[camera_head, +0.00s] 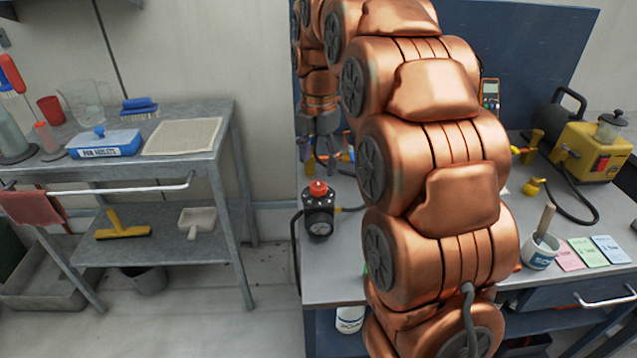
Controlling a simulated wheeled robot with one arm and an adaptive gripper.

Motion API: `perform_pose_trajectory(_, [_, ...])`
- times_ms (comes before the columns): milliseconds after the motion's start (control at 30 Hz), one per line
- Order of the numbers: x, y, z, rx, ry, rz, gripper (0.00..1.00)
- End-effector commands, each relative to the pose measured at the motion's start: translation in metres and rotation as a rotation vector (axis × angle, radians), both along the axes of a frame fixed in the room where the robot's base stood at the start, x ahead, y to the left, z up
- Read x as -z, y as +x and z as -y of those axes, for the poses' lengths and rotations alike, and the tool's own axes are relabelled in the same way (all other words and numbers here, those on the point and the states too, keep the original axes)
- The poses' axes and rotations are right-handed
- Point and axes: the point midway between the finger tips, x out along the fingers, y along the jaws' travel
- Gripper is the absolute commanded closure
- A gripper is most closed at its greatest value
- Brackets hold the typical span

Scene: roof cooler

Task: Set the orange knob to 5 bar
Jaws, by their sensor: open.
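The orange knob (318,188) sits on top of a small black regulator (320,213) with a round dial on its front. The regulator stands near the left edge of the grey bench. The dial is too small to read. My gripper (322,167) points down, a little behind and above the knob in the picture. It is open, with nothing seen between its fingers, and it appears apart from the knob. My copper-coloured arm crosses the middle of the view and hides much of the bench.
A yellow compressor (592,150) stands on the bench at right, near a white pot (541,252) and coloured cards (588,252). Thin hoses run from the regulator. A grey side table (222,140) stands at left, with a floor gap between it and the bench.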

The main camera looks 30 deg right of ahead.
Motion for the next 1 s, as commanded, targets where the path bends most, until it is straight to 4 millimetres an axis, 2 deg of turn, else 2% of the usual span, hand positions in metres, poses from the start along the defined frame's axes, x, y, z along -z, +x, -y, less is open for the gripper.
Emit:
perform_pose_trajectory(300, [0.039, -0.001, 0.000, 0.004, 0.001, 0.000, 0.34])
perform_pose_trajectory(500, [0.057, 0.000, 0.000, 0.003, -0.001, 0.002, 0.34])
perform_pose_trajectory(900, [0.063, 0.000, 0.000, 0.003, 0.000, 0.002, 0.34])
perform_pose_trajectory(1000, [0.063, 0.000, 0.000, 0.003, 0.000, 0.002, 0.43])
